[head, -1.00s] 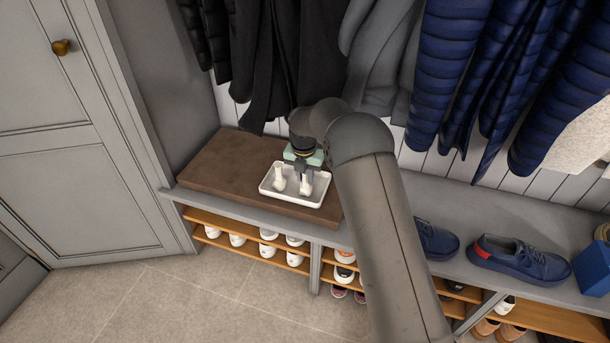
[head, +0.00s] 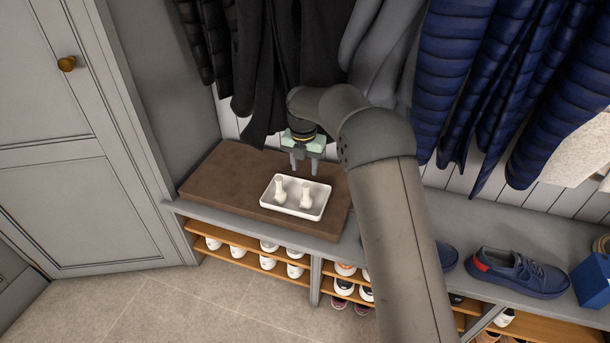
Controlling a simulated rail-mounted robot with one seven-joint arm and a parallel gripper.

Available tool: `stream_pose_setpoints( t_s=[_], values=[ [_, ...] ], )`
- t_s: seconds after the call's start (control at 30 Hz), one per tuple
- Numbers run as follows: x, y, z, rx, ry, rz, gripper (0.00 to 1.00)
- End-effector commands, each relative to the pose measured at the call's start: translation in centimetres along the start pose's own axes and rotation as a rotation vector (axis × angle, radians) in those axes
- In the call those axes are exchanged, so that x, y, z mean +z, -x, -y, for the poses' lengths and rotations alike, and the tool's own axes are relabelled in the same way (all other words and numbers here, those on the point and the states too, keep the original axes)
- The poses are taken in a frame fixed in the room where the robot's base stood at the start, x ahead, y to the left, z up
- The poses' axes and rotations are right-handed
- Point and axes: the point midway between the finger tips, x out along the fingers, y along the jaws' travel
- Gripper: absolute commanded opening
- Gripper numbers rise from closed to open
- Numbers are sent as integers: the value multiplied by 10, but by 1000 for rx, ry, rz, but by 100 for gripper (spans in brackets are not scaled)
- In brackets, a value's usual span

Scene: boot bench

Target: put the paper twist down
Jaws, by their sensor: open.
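Two white paper twists stand in a white tray (head: 296,211) on the brown board of the bench. The left paper twist (head: 281,193) and the right paper twist (head: 305,195) are a small gap apart, and both look upright. My gripper (head: 304,172) is open and empty, above and behind the tray, with its two fingers pointing down. The fingers are apart from both twists. I cannot tell from this view which twist the task means.
The brown board (head: 225,185) has bare room left of the tray. Dark coats (head: 268,75) hang close behind my gripper. Blue shoes (head: 515,268) and a blue box (head: 594,277) stand on the bench at the right. Shelves below hold several shoes.

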Motion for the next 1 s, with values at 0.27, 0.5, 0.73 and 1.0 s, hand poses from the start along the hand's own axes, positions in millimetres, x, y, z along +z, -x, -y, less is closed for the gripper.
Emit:
stream_pose_setpoints(
  t_s=[0.27, 0.5, 0.73, 1.0],
  values=[
    [0, 18, 0, 0, 0, 0, 44],
    [-12, 40, 27, -6, -207, -2, 44],
    [-91, 95, 135, -37, -1069, -10, 44],
    [-237, 108, 252, -92, -2189, -5, 44]
  ],
)
